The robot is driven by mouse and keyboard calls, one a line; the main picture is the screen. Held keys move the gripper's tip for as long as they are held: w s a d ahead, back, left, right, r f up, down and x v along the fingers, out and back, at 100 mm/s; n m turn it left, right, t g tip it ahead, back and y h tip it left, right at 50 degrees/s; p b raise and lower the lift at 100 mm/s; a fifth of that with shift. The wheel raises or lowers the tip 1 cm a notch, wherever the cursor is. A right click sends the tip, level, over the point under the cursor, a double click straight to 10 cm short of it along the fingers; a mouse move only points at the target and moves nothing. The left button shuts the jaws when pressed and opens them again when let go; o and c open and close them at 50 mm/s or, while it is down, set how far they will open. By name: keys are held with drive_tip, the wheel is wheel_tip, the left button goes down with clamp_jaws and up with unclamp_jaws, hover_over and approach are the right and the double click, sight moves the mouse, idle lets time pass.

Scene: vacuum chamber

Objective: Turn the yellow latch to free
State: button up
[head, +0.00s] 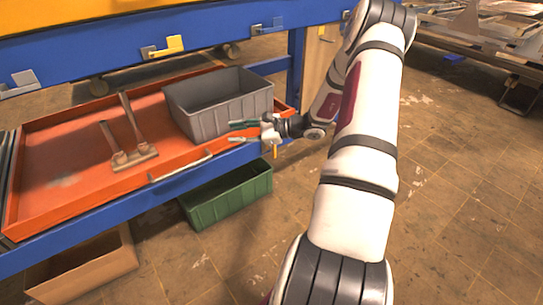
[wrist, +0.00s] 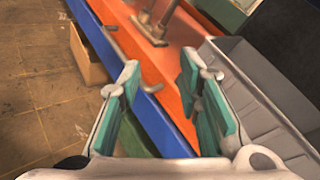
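The yellow latch (head: 164,46) is on the blue upper beam in the head view, left of the middle. It has a small grey bracket at its left end. My gripper (head: 236,131) is well below and to the right of the latch, beside the grey bin. Its two green-padded fingers stand apart with nothing between them; the wrist view also shows the open gripper (wrist: 160,105) above the tray's edge. The latch is not in the wrist view.
The grey bin (head: 198,122) stands in the orange tray (head: 60,184), close to my fingers. A metal fixture (head: 134,160) with upright posts lies in the tray. A bar handle (head: 181,167) is on its front edge. A green bin (head: 228,198) sits below.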

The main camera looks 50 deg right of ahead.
drive_tip(key=s+d+f+m+t+h+b, duration=0.2)
drive_tip(key=d+f+m+h, duration=0.15)
drive_tip(key=d+f, duration=0.3)
drive_tip(key=s+d+f+m+t+h+b, duration=0.2)
drive_tip(key=d+f+m, duration=0.2)
drive_tip(key=d+f, duration=0.25)
drive_tip(key=m+h+b, duration=0.2)
drive_tip(key=m+h, duration=0.5)
approach(275, 150)
drive_tip(key=b+x, duration=0.5)
drive_tip(key=x, duration=0.6)
drive_tip(key=shift+s, duration=0.1)
clamp_jaws()
